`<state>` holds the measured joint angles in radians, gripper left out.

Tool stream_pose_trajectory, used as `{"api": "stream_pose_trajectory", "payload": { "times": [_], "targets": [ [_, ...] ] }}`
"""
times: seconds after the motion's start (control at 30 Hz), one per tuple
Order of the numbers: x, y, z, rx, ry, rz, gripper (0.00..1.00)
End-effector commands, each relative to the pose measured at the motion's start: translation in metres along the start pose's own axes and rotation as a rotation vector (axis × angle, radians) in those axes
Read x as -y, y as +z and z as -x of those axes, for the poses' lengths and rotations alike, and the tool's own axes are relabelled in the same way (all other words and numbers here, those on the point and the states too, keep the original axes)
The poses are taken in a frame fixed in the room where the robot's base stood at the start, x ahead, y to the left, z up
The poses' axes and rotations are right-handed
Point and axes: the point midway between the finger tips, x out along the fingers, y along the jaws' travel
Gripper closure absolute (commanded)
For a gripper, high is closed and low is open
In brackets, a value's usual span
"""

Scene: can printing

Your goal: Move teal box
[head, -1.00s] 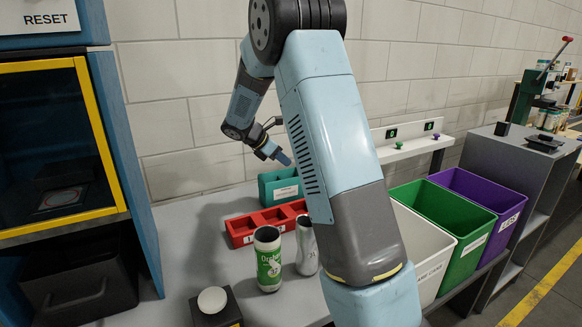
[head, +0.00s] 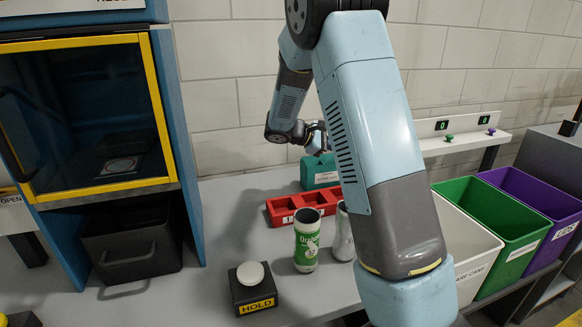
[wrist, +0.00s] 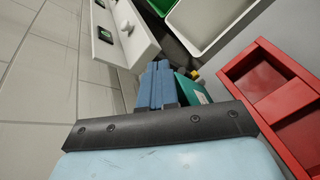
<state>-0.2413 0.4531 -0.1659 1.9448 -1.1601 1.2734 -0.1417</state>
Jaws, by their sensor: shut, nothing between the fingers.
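The teal box (head: 319,172) stands on the grey table behind the red tray, against the wall side. It has a white label on its front. My gripper (head: 318,142) is just above and behind the teal box in the head view, with its fingertips partly hidden. In the wrist view my gripper's blue fingers (wrist: 155,85) are together and empty. The teal box (wrist: 190,88) shows just right of the fingers, partly hidden by them. I cannot tell whether they touch it.
The red tray (head: 274,213) is in front of the teal box. A green-labelled can (head: 307,243) and a silver can (head: 342,240) stand nearer. The HOLD button (head: 252,288) is at the front left. White, green (head: 500,226) and purple (head: 546,199) bins stand right.

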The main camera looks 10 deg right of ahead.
Motion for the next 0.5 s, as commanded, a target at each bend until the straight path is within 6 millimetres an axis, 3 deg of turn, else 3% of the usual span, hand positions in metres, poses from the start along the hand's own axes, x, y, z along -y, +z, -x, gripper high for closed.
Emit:
{"api": "stream_pose_trajectory", "payload": {
  "times": [0.5],
  "targets": [
    [0.019,0.026,-0.022,0.110,0.333,-0.667,1.00]
  ]
}}
